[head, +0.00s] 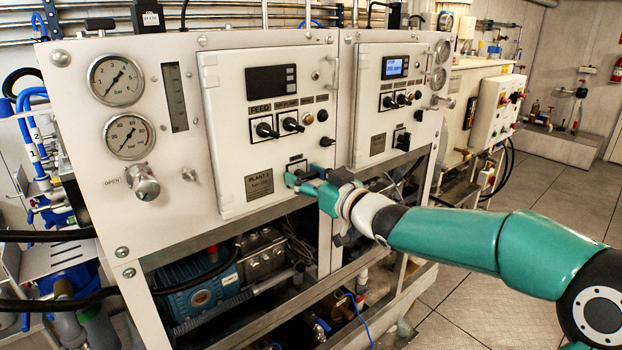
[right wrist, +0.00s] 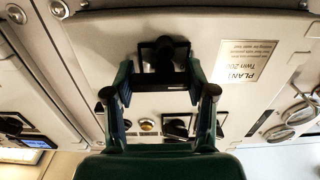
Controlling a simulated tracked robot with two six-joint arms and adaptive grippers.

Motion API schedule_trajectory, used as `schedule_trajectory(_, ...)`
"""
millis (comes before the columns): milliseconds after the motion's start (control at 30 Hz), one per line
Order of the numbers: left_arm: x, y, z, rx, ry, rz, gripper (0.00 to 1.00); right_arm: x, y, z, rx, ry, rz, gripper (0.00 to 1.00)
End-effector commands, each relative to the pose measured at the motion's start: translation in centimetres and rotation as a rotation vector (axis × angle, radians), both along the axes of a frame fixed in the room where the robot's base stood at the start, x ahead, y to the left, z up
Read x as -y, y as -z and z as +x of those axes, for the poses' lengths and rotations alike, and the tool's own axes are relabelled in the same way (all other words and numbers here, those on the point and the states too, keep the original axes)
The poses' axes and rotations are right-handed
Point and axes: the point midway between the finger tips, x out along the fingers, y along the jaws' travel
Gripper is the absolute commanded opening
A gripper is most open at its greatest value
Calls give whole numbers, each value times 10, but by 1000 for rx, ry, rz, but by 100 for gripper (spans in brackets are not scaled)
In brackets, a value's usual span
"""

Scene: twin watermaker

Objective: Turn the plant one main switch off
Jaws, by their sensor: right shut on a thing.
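The plant one panel (head: 222,112) is a white door with a label plate (head: 259,186) reading PLANT. Its main switch sits at the lower right of the door, beside that plate, and is mostly hidden by my gripper in the head view. In the right wrist view the main switch (right wrist: 163,54) is a black knob on a dark square plate. My right gripper (head: 293,179) reaches it from the right, and its fingers (right wrist: 160,82) close from both sides around the knob. The knob's exact angle is hard to tell. My left gripper is not in view.
The door's display (head: 271,79) is dark, above feed and pump knobs (head: 265,130). The neighbouring panel to the right has a lit blue display (head: 395,67) and its own knobs. Gauges (head: 130,137) are at left. Pumps and pipes (head: 200,285) lie below. Floor is free at right.

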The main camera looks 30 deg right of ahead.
Motion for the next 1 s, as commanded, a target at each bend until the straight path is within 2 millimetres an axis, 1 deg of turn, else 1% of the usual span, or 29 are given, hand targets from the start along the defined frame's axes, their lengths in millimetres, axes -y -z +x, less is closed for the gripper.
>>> schedule_trajectory(33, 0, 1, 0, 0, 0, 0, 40, -1, 8, 0, -18, -1, -3, 20)
schedule_trajectory(267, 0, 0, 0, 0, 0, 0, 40, -1, 8, 1, -18, -1, -2, 20)
schedule_trajectory(300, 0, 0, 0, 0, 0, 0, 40, -1, 8, 1, -18, -1, -2, 57)
schedule_trajectory(433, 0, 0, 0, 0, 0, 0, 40, -1, 7, 1, -15, -1, -2, 78)
schedule_trajectory(467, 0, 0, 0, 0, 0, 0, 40, -1, 6, 0, -14, -1, -2, 81)
schedule_trajectory(833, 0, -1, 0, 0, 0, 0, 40, 0, 2, -3, -5, 0, -1, 81)
schedule_trajectory(933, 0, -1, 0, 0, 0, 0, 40, 1, 1, -11, -5, 1, -2, 81)
schedule_trajectory(1000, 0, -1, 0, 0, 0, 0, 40, 3, 1, -20, -5, 3, -1, 81)
